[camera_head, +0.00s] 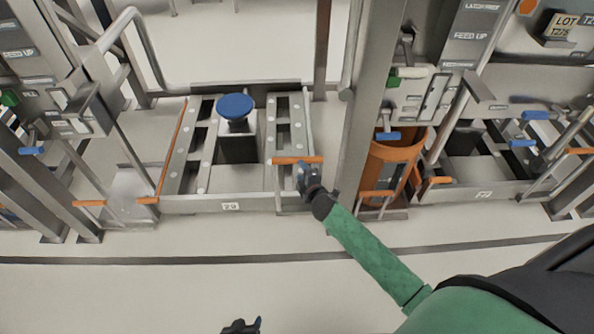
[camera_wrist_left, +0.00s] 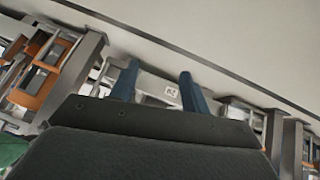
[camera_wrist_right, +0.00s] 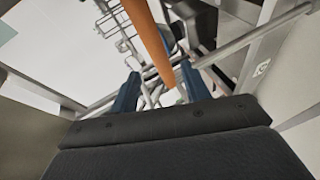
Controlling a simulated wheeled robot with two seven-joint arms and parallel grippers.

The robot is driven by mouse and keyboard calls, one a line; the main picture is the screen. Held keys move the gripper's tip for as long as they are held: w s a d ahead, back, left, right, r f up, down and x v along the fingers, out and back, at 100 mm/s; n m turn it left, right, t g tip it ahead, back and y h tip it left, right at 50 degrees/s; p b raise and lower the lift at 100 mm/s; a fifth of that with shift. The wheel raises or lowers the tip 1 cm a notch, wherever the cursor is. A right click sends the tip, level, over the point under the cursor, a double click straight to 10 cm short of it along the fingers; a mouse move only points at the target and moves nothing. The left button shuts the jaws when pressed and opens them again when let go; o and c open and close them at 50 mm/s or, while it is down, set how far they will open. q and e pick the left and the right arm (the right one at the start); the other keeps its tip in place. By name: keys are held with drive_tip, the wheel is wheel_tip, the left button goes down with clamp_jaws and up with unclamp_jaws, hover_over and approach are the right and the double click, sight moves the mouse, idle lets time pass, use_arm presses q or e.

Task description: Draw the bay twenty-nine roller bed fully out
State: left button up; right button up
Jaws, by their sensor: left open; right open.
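The bay twenty-nine roller bed (camera_head: 201,170) is a grey frame with small rollers along two side rails. Its front carries a plate (camera_head: 230,206) reading 29, which also shows in the left wrist view (camera_wrist_left: 171,91). An orange handle bar (camera_head: 290,160) sits at the bed's front right. My right gripper (camera_head: 303,168) is open at this bar. In the right wrist view the orange bar (camera_wrist_right: 150,40) runs between the open fingers (camera_wrist_right: 160,88); contact is unclear. My left gripper (camera_head: 243,324) is open and empty, low at the bottom edge, its fingers (camera_wrist_left: 157,82) apart.
A blue round disc (camera_head: 235,106) stands on a post amid the bed. An orange bin (camera_head: 391,160) and a grey post (camera_head: 362,110) stand close right of my right gripper. Another bay (camera_head: 475,190) lies further right. The floor (camera_head: 150,290) in front is clear.

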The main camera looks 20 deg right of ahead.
sight(293, 158)
use_arm(q)
drive_tip(key=shift+s+d+f+b, duration=0.15)
drive_tip(key=shift+s+f, duration=0.1)
drive_tip(key=shift+f, duration=0.35)
drive_tip(key=shift+s+d+f+b, duration=0.15)
drive_tip(key=shift+s+f, duration=0.1)
drive_tip(key=shift+f, duration=0.3)
drive_tip(key=shift+s+d+f+b, duration=0.15)
drive_tip(key=shift+s+f, duration=0.1)
drive_tip(key=shift+f, duration=0.35)
use_arm(e)
drive_tip(key=w+f+n+y, duration=0.1)
drive_tip(key=w+f+n, duration=0.1)
drive_tip(key=w, duration=0.7)
drive_tip(key=shift+w+t, duration=0.3)
drive_tip(key=shift+w, duration=0.05)
use_arm(q)
drive_tip(key=shift+a, duration=0.1)
use_arm(e)
drive_tip(key=shift+f, duration=0.1)
clamp_jaws()
drive_tip(key=shift+s, duration=0.1)
